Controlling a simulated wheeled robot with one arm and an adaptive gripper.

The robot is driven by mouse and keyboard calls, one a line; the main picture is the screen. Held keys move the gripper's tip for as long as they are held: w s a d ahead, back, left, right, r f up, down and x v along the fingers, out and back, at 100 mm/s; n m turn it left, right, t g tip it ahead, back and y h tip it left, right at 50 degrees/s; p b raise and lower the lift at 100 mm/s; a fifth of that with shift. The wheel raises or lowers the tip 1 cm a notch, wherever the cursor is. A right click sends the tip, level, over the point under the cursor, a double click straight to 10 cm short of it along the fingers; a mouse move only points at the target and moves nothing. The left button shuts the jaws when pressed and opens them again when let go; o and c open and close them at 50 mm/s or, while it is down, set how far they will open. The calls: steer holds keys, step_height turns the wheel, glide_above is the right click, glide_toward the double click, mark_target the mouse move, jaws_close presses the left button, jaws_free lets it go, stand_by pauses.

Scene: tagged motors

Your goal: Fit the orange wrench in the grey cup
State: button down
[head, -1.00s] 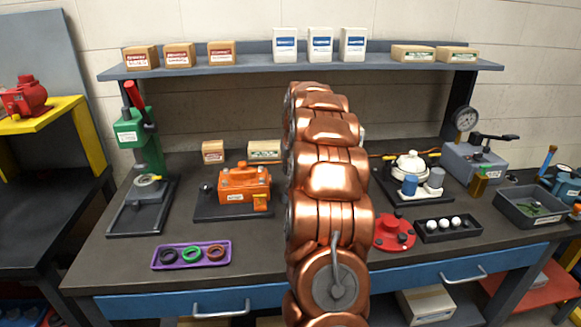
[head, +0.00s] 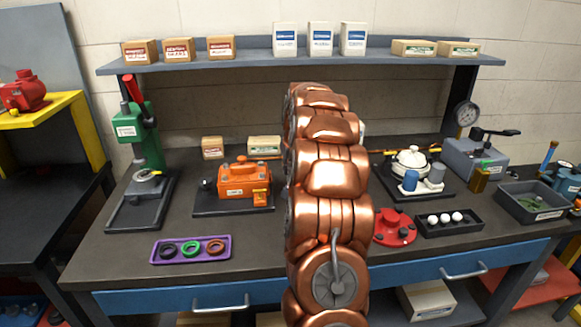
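The grey cup (head: 435,177) stands upright beside a blue cup (head: 410,181) on a dark base, in front of a white motor (head: 411,160), right of my arm. I cannot clearly make out the orange wrench. A thin orange-yellow strip (head: 388,152) shows between my arm and the white motor, and a small orange piece (head: 264,158) lies behind the orange motor (head: 242,178); I cannot tell whether either is the wrench. My copper arm fills the middle of the head view and hides the bench behind it. My gripper is not visible.
A purple tray (head: 190,249) with rings lies front left, near a green press (head: 135,130). A red round part (head: 394,228), a black tray of white balls (head: 449,224) and a grey bin (head: 533,203) lie to the right. A shelf (head: 250,58) with boxes spans the back.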

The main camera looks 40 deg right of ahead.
steer(key=shift+f, duration=0.45)
steer(key=c, duration=1.1)
jaws_free()
steer(key=shift+r, duration=0.1)
steer(key=shift+r, duration=2.85)
steer(key=v, duration=1.2)
steer(key=shift+w+r, duration=0.1)
steer(key=shift+w, duration=0.05)
